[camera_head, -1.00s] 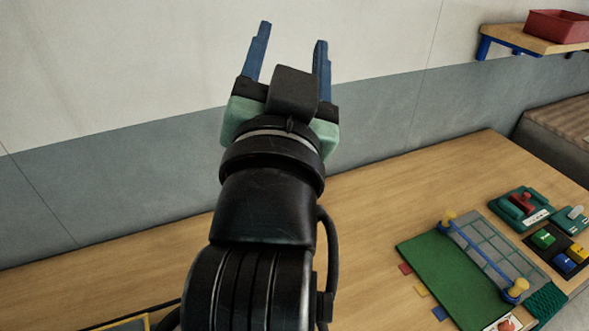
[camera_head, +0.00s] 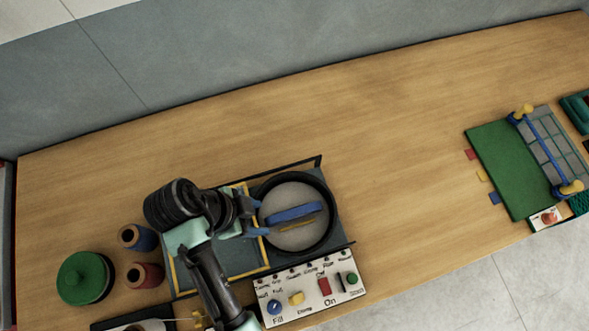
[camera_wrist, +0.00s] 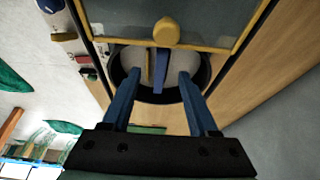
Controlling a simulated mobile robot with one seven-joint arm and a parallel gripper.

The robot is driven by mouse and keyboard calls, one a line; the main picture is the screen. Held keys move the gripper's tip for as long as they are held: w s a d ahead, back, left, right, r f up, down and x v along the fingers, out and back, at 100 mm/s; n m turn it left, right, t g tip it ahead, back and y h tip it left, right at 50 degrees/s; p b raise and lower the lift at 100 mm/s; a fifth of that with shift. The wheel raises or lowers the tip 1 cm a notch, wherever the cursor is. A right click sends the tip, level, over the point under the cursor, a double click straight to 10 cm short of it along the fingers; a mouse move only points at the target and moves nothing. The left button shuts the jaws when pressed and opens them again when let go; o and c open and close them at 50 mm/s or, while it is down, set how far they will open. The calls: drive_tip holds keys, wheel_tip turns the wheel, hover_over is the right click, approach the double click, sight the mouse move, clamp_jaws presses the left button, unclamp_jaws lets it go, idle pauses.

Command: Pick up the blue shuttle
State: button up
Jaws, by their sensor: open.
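The blue shuttle (camera_head: 294,213) is a long, narrow blue piece with a tan part along it. It lies in a round black-rimmed dish (camera_head: 330,232) with a grey floor, right of my gripper in the head view. My gripper (camera_head: 261,218) is open and empty, its blue fingers reaching over the dish's left edge. In the wrist view, the shuttle (camera_wrist: 161,69) shows between the two spread fingertips of my gripper (camera_wrist: 160,74), slightly beyond them. I cannot tell the remaining gap or whether a finger touches the dish.
A yellow-edged tray (camera_head: 176,279) lies left of the dish, partly under my arm. A control panel (camera_head: 313,305) with knobs stands in front. Thread spools (camera_head: 145,275) and a green-lidded pot (camera_head: 85,278) stand left. The tabletop right of the dish is clear up to a green board (camera_head: 505,165).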

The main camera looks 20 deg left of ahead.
sight(273, 219)
drive_tip(key=shift+p+x, duration=0.95)
drive_tip(key=shift+x, duration=2.7)
drive_tip(key=shift+a, duration=0.15)
clamp_jaws()
